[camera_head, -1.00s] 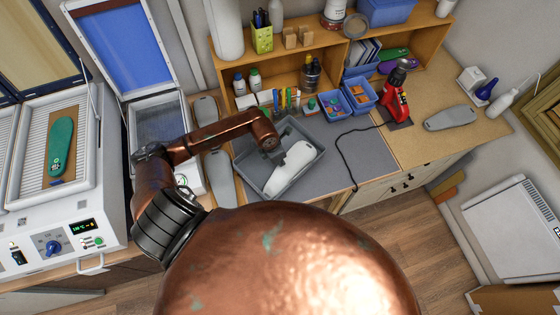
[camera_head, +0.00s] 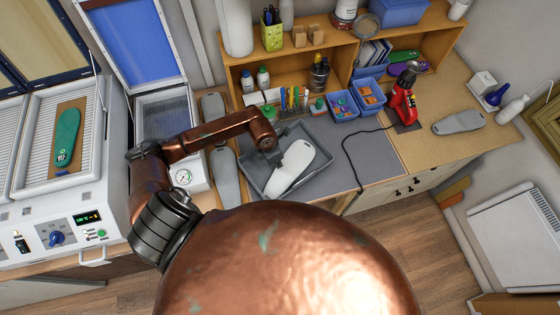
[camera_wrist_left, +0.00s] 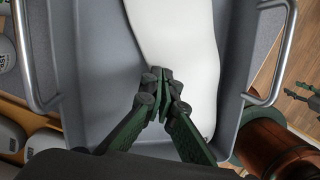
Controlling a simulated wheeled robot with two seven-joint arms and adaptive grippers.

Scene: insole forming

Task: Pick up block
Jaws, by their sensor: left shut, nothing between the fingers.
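A white, foot-shaped block (camera_head: 296,164) lies in a grey tray (camera_head: 258,184) on the workbench. My left gripper (camera_head: 277,159) points down over the tray, at the block's left side. In the left wrist view the block (camera_wrist_left: 182,38) runs up from the tray floor (camera_wrist_left: 82,75), and my left gripper (camera_wrist_left: 164,84) is shut and empty. Its dark green fingertips overlap the block's near left edge in the picture; I cannot tell whether they touch it. The fingers hide part of that edge. My right gripper does not show in the head view.
The tray has metal handles (camera_wrist_left: 277,62) at its sides. Grey foot forms (camera_head: 224,178) lie to the left of the tray. Blue bins (camera_head: 343,105) and a red tool (camera_head: 404,100) stand behind and to the right. The grey mat (camera_head: 372,155) right of the tray is mostly clear.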

